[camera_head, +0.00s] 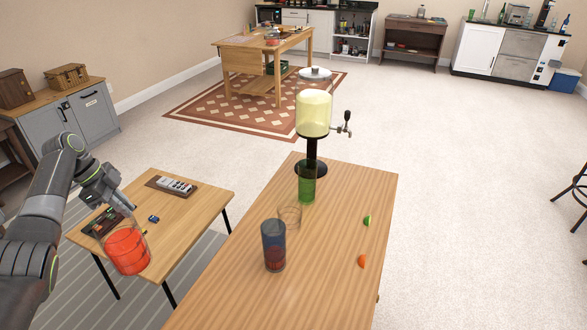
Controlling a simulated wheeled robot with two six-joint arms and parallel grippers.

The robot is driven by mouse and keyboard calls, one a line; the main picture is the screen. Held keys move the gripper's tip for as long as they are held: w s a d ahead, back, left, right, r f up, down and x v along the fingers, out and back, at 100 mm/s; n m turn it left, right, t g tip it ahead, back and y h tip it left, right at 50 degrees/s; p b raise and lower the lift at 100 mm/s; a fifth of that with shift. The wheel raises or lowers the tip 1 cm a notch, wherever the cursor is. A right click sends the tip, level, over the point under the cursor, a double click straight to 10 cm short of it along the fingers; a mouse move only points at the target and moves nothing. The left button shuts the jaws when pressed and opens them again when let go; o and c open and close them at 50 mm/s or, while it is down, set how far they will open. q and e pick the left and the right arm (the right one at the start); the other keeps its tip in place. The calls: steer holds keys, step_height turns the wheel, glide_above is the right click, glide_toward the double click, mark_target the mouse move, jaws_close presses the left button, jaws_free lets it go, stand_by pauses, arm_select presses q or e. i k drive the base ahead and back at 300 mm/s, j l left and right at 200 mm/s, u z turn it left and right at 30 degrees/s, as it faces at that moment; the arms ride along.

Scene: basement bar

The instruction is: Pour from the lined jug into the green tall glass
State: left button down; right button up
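A clear jug with red liquid (127,252) is at the lower left, over the front edge of the small table in the picture, and looks slightly tilted. Any lines on it are too small to tell. My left gripper (118,203) is at the jug's upper part and appears closed on it; the exact contact is hard to see. The green tall glass (307,186) stands upright on the long wooden table (225,290), in front of the drink dispenser. My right gripper is out of view.
On the long table are a dispenser with pale yellow liquid (314,115), a short clear glass (290,216), a dark blue glass (273,247), a lime wedge (367,221) and an orange wedge (362,261). The small table (203,197) holds a remote tray (172,186).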

mark_target(307, 168)
steer(key=l+u, duration=0.2)
steer(key=l, duration=0.25)
steer(key=k+l+u, duration=0.2)
steer(key=l, duration=0.25)
steer(key=i+l, duration=0.15)
steer(key=l, duration=0.25)
steer(key=i+l+u, duration=0.1)
steer(key=l, duration=0.25)
steer(key=i+l, duration=0.25)
steer(key=i+l+u, duration=0.1)
steer(key=i+l, duration=0.15)
steer(key=l, duration=0.15)
steer(key=i+l+u, duration=0.1)
steer(key=i+l, duration=0.35)
steer(key=l, duration=0.3)
steer(key=i+l+u, duration=0.1)
steer(key=i+l, duration=0.35)
steer(key=l, duration=0.3)
steer(key=u, duration=0.05)
